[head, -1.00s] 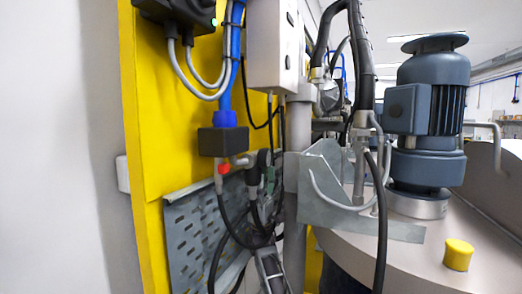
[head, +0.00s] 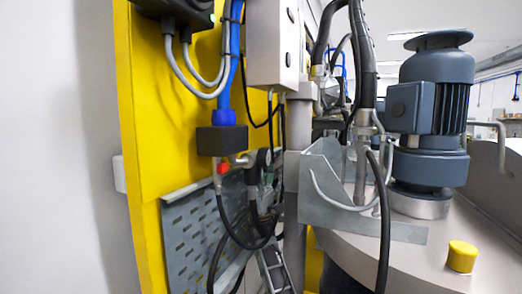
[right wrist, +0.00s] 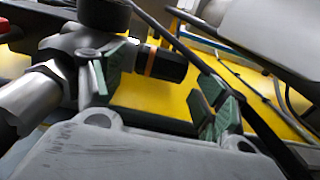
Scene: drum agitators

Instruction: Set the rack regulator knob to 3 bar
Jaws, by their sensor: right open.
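The rack regulator (head: 252,176) is a small dark fitting on silver pipework in front of the yellow panel, below a black block. A round dark gauge (head: 264,158) sits beside it. In the right wrist view a black cylinder with an orange ring (right wrist: 160,63), which looks like the regulator knob, lies beyond and between my right gripper's fingers (right wrist: 163,95). The green-padded fingers are apart; contact with the cylinder cannot be told. In the head view my right gripper (head: 265,225) is partly hidden among dark hoses below the regulator. The knob's setting is not readable. My left gripper is not in view.
A perforated grey plate (head: 195,235) is left of the regulator, with a red fitting (head: 223,168) close by. Black hoses hang around it. A grey post (head: 296,190) and a drum lid with a motor (head: 430,110) stand to the right.

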